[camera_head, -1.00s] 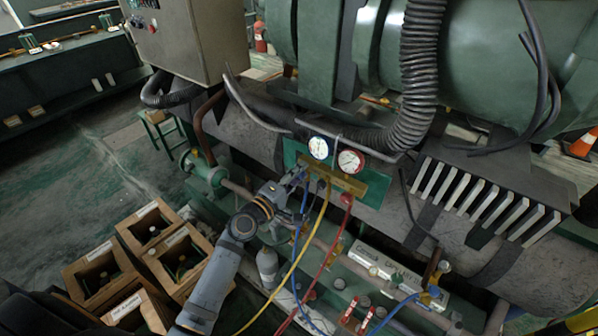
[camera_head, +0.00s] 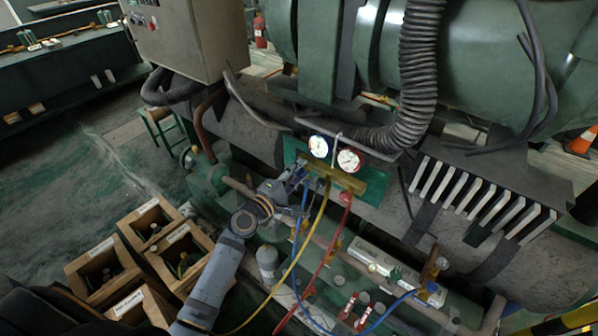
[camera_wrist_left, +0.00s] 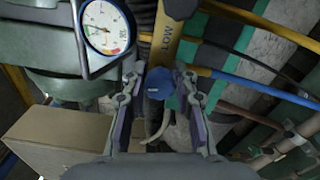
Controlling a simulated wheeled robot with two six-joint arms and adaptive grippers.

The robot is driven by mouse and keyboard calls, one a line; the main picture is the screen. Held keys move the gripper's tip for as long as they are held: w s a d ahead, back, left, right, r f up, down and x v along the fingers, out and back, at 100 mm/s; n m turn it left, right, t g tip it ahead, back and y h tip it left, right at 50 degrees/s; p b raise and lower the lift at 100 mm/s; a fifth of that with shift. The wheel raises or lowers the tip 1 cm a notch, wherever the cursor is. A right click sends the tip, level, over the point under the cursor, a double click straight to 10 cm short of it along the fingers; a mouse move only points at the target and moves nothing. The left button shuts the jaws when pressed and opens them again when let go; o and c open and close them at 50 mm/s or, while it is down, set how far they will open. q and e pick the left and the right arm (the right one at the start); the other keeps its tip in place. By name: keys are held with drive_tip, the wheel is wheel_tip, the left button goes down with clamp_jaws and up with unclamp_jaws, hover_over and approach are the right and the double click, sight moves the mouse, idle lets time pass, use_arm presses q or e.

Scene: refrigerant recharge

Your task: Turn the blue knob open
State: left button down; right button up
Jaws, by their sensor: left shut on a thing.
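The blue knob (camera_wrist_left: 159,82) sits between the two fingers of my left gripper (camera_wrist_left: 160,88) in the left wrist view, at the end of the brass manifold marked LOW (camera_wrist_left: 166,35). The fingers are closed about the knob. In the head view my left gripper (camera_head: 297,180) reaches the left end of the brass manifold (camera_head: 335,181); the knob is hidden there by the fingers. The blue-rimmed gauge (camera_head: 318,146) is just above and also shows in the left wrist view (camera_wrist_left: 104,27). My right gripper is not in view.
A red-rimmed gauge (camera_head: 349,160) is right of the blue one. Yellow (camera_head: 300,255), red (camera_head: 325,255) and blue hoses hang below the manifold. Wooden crates (camera_head: 105,268) with bottles stand at lower left. A grey cylinder (camera_head: 267,262) stands beside my left arm.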

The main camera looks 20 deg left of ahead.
use_arm(q)
drive_tip(key=c, duration=1)
unclamp_jaws()
drive_tip(key=v, duration=0.7)
drive_tip(key=shift+s+a, duration=0.1)
drive_tip(key=shift+s, duration=0.15)
